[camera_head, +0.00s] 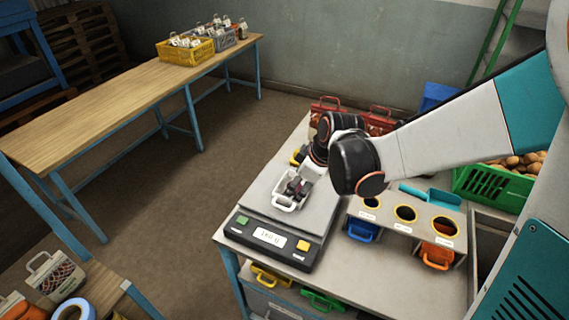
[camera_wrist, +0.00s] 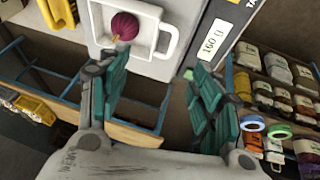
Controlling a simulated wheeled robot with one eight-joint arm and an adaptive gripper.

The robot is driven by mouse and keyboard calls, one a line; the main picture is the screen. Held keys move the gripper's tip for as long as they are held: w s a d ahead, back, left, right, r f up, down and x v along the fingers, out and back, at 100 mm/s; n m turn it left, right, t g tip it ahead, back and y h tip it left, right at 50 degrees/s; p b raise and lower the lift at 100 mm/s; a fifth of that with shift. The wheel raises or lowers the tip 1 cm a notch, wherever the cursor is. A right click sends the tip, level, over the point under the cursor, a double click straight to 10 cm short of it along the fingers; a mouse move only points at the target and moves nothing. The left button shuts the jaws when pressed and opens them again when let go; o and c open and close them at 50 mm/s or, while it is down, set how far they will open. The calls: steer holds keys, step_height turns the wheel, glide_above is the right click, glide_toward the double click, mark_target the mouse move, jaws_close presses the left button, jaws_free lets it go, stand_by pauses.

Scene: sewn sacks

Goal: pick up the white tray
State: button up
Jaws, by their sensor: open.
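The white tray (camera_head: 306,175) is on the grey plate of the weighing scale (camera_head: 255,205), in the middle of the head view. In the wrist view the white tray (camera_wrist: 148,12) is at the top, with a loop handle on its right side and a dark red, onion-like thing (camera_wrist: 124,26) inside. I cannot tell whether a finger touches the tray.
The scale's display and buttons face the front. A green crate (camera_head: 490,186) is at the right. The long wooden table (camera_head: 130,100) at the left is mostly clear.

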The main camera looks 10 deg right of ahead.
steer(key=b, duration=0.2)
glide_toward(285, 202)
steer(key=shift+a+f, duration=0.45)
steer(key=shift+f, duration=0.35)
steer(key=shift+s+b+x, duration=0.1)
steer(key=shift+b+x, duration=0.05)
steer(key=shift+x, duration=1.25)
steer(key=shift+s+b+x, duration=0.15)
steer(key=shift+x, duration=1.2)
steer(key=shift+a, duration=0.2)
steer(key=c, duration=1.3)
